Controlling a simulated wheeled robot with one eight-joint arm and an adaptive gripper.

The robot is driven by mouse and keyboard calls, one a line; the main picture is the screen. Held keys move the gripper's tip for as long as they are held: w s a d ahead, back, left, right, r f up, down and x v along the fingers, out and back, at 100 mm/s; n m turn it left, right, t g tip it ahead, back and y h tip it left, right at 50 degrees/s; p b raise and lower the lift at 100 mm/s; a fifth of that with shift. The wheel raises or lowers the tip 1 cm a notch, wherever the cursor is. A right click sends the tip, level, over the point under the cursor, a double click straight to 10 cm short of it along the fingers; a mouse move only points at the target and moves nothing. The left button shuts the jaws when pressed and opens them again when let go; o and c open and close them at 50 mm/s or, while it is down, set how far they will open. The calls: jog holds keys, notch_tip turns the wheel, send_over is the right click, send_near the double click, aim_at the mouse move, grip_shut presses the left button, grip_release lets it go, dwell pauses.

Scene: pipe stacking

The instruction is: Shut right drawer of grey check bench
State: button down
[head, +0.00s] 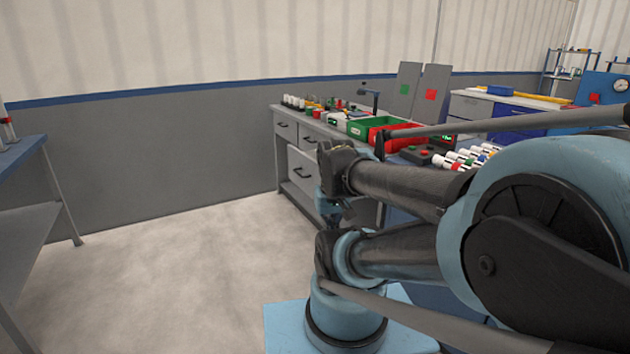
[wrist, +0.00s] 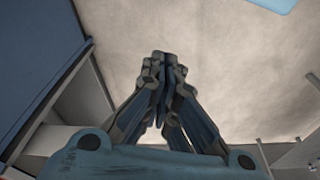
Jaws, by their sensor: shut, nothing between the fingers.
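A grey bench (head: 283,112) with drawers stands at the middle of the head view. Its small upper left drawer (head: 286,131) looks flush with the front. A deeper pale drawer (head: 302,171) with a dark handle stands out from the front below. My arm hides the bench's right part, so I cannot tell how the drawers there stand. My gripper (wrist: 162,62) shows in the wrist view with its fingers together and nothing between them, above pale floor.
A blue-topped table (head: 22,150) stands at the left. Floor (head: 170,250) between is clear. In the wrist view, a dark blue panel (wrist: 35,50) and grey frame lie close at left.

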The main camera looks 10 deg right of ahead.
jog(key=w+d+r+n+h, duration=0.15)
jog(key=w+r+n, duration=0.35)
jog(key=w, duration=0.5)
jog(key=w+r+n+h, duration=0.35)
jog(key=w+n, duration=0.25)
jog(key=w, duration=0.4)
jog(key=w+a+f+n+h, duration=0.1)
jog(key=w+a+f+n, duration=0.15)
jog(key=w, duration=0.45)
jog(key=w+a+f+n+h, duration=0.1)
jog(key=w+a+f+n, duration=0.2)
jog(key=w, duration=0.5)
jog(key=w+a+f+n+h, duration=0.1)
jog(key=w+a+n+h, duration=0.15)
jog(key=w+n, duration=0.35)
jog(key=w+d+f+m, duration=0.1)
jog(key=w+d+f, duration=0.3)
jog(key=d+f, duration=0.3)
jog(key=shift+w+d+f+t+y, duration=0.15)
jog(key=shift+w+d+t+y, duration=0.25)
jog(key=shift+d, duration=0.95)
